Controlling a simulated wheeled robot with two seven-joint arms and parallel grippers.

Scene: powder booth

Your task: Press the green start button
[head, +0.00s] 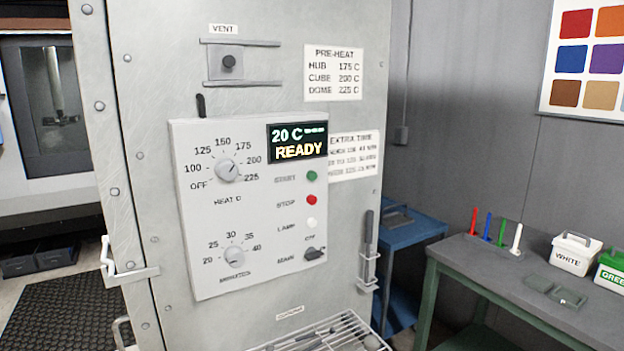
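The green start button (312,176) is a small round button on the right side of the light grey control panel (250,260), beside the label START. The red stop button (311,199) sits below it, and a white lamp button (311,223) below that. The display (297,142) above reads 20 C and READY. Neither of my grippers shows in the head view, and nothing covers the green button.
The panel carries a heat dial (227,171), a minutes dial (234,257) and a black main switch (315,254). A wire rack (345,325) juts out below. At right, a workbench (510,285) holds coloured sticks and a white box (575,254).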

